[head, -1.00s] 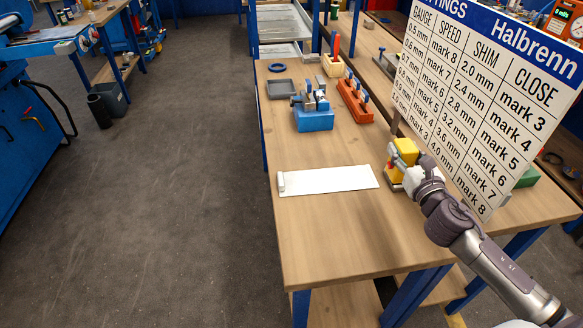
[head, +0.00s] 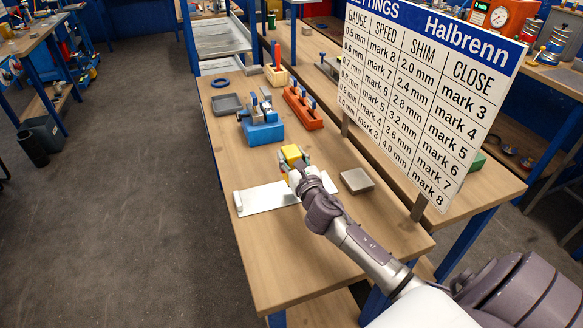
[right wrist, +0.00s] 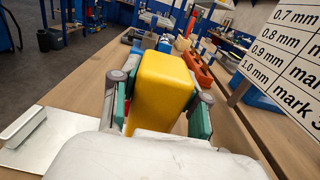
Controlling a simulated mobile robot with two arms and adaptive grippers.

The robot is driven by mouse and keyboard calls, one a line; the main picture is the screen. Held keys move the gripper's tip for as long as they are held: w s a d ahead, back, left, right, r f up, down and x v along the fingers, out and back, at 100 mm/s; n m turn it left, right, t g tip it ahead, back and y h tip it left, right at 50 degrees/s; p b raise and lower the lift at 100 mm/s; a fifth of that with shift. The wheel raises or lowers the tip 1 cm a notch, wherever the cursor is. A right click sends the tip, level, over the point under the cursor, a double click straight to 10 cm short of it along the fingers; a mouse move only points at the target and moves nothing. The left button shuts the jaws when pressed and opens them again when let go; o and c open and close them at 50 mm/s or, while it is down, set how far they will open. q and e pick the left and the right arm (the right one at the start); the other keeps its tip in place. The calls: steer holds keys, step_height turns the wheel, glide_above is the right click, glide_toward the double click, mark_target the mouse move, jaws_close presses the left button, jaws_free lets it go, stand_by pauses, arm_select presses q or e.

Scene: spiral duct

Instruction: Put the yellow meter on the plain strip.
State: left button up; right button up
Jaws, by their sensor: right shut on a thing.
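The yellow meter (head: 291,154) is a rounded yellow block. My right gripper (head: 296,167) is shut on it; in the right wrist view the meter (right wrist: 160,88) sits between the two green finger pads. The plain strip (head: 262,198) is a pale, flat plate with a raised bar at its left end, lying on the bench. The meter shows just beyond the strip's right end, and my gripper partly covers that end. In the right wrist view the strip (right wrist: 50,135) lies left of the gripper. I cannot tell the meter's exact height. My left gripper is out of view.
A square grey block (head: 356,180) lies right of the gripper. Behind stand a blue fixture (head: 262,128), an orange rack (head: 303,108) and a grey tray (head: 226,104). A large settings board (head: 425,95) rises at the right. The bench front is clear.

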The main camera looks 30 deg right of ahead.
mark_target(292, 168)
step_height(292, 168, down, 3)
steer(key=shift+b, duration=0.4)
steer(key=shift+f, duration=0.35)
steer(key=shift+f, duration=0.1)
steer(key=shift+f, duration=0.15)
steer(key=o, duration=1.3)
